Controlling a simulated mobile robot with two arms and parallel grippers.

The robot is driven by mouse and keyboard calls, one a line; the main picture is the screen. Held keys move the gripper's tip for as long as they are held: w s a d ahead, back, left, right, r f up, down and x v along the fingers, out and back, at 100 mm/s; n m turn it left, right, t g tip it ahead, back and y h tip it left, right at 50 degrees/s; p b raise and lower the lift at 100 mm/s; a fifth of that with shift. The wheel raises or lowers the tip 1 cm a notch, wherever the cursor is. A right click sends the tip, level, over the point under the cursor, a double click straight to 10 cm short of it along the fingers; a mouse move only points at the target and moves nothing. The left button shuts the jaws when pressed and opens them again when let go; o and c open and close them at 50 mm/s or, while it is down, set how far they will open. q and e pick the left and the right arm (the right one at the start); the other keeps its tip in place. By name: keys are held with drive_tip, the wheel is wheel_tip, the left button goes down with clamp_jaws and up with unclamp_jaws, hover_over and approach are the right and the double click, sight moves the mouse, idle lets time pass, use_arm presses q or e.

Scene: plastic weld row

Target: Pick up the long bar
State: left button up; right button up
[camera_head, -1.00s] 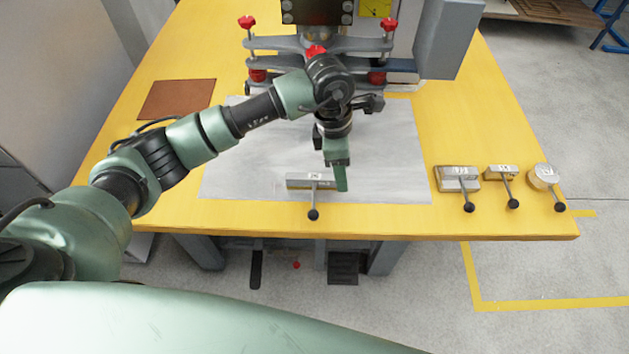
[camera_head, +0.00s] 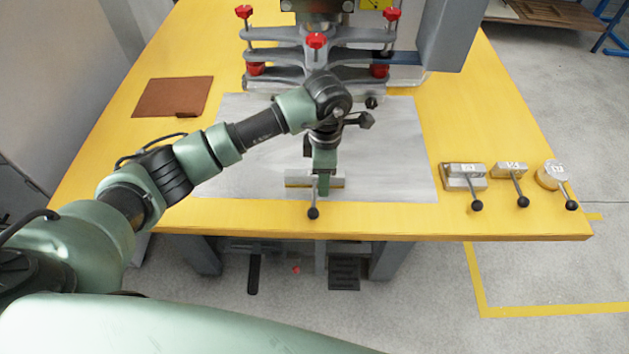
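The long bar (camera_head: 298,181) is a grey metal block with a rod and a black ball knob pointing to the front. It lies on the pale grey sheet (camera_head: 390,170) near the front of the yellow table. My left gripper (camera_head: 323,184) points down over the bar, with a green finger in front of its middle, just right of the rod. This finger hides part of the bar. The other finger is hidden, so I cannot tell whether the gripper is open or shut on the bar. My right gripper is not in view.
Three other metal pieces with ball-knob rods stand at the right: a block (camera_head: 461,172), a smaller block (camera_head: 510,170) and a round one (camera_head: 550,174). A brown pad (camera_head: 172,96) lies at left. A press with red knobs (camera_head: 316,41) stands behind.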

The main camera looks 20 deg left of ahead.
use_arm(q)
clamp_jaws()
drive_tip(key=shift+r, duration=0.1)
idle(1.2)
